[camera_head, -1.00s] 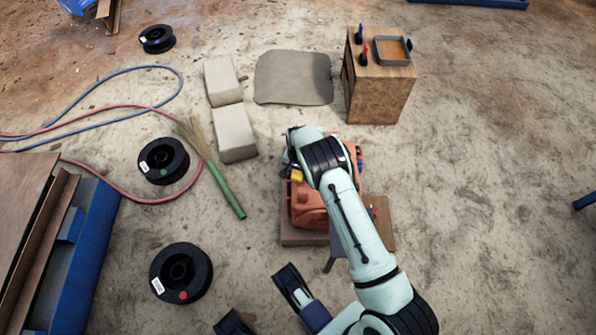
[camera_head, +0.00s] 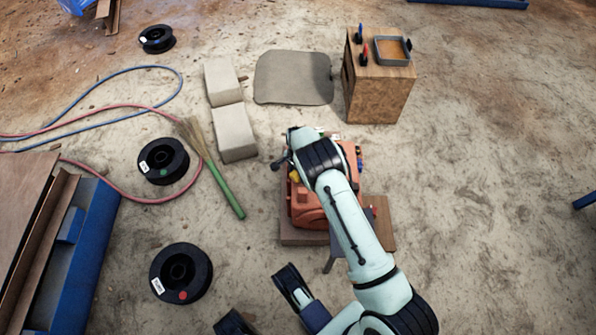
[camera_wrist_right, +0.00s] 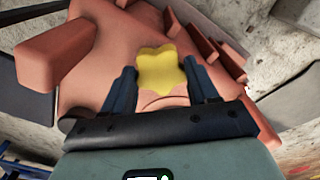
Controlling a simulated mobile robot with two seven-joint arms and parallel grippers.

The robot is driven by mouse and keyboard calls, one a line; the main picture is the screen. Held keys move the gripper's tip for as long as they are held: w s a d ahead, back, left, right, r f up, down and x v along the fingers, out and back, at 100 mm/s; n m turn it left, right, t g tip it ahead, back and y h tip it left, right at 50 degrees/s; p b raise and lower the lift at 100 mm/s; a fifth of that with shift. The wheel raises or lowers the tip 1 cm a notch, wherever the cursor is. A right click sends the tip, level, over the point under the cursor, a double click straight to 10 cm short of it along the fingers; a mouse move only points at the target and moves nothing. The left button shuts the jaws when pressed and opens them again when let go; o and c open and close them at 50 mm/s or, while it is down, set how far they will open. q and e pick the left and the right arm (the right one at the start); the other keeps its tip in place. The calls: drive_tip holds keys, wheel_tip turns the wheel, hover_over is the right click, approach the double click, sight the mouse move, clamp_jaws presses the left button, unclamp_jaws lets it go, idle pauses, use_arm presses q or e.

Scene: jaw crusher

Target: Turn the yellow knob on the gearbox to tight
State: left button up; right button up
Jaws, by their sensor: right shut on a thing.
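The yellow knob (camera_wrist_right: 163,70) is lobed, like a star, and sits on the orange-red gearbox (camera_wrist_right: 105,75). My right gripper (camera_wrist_right: 161,76) is shut on the knob, with one dark finger on each side of it in the right wrist view. In the head view the gearbox (camera_head: 305,207) stands on a wooden board, partly hidden under my right arm. A small part of the yellow knob (camera_head: 294,176) shows at its left edge. The knob's markings, if any, cannot be made out.
A wooden box (camera_head: 378,95) with a grey tray (camera_head: 393,50) stands behind the gearbox. Pale blocks (camera_head: 235,133), a green-handled broom (camera_head: 227,190) and black spools (camera_head: 181,274) lie to the left.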

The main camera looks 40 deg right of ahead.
drive_tip(key=o, duration=1.1)
drive_tip(key=shift+c, duration=0.2)
drive_tip(key=shift+r, duration=0.1)
use_arm(q)
drive_tip(key=w+d+r+t+p, duration=0.1)
drive_tip(key=w+r+t+p, duration=0.1)
drive_tip(key=w+r+p, duration=0.2)
drive_tip(key=w, duration=0.3)
drive_tip(key=shift+w+r+m+t, duration=0.3)
drive_tip(key=shift+t, duration=0.1)
use_arm(e)
wheel_tip(320, 180, up, 13)
drive_tip(key=shift+r, duration=0.15)
